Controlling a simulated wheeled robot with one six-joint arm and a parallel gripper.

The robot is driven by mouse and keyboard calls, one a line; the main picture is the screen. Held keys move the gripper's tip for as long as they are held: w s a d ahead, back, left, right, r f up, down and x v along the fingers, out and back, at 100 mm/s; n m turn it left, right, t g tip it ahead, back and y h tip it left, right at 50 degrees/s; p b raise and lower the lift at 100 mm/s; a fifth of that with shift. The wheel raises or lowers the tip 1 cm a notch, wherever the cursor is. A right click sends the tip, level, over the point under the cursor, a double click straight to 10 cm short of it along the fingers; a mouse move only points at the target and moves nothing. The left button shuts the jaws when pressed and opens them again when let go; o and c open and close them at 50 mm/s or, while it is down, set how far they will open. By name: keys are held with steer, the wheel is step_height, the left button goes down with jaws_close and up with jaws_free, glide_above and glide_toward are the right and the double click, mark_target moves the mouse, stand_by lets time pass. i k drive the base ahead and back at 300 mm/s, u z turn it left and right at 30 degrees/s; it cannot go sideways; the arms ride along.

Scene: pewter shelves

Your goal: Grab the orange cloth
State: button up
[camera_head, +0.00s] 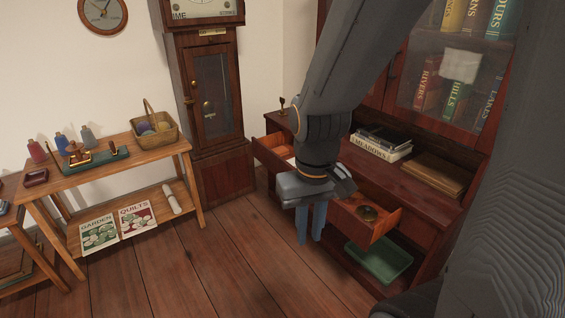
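I cannot make out an orange cloth in this view. My gripper (311,238) points down in front of the dark wooden cabinet, above the floor. Its two blue-grey fingers stand a little apart, with nothing visible between them. Behind and to the right of it, an open drawer (385,226) with an orange-brown front holds a small dark round object (368,212). Another open drawer (268,158) on the left has something pale inside. My arm hides part of the cabinet and its top.
A green tray (379,262) sits low in the cabinet. Books (382,146) and a brown box (433,178) lie on the cabinet top. A side table (110,165) with a basket (154,124) and bottles stands left, beside a tall clock (212,100). The floor between is clear.

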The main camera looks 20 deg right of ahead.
mark_target(281, 151)
steer(key=u, duration=0.4)
steer(key=k, duration=0.45)
steer(key=u, duration=0.7)
steer(key=i, duration=2.25)
steer(key=z, duration=0.9)
steer(key=i, duration=1.15)
steer(key=z, duration=1.65)
steer(key=i, duration=0.6)
steer(key=z, duration=0.35)
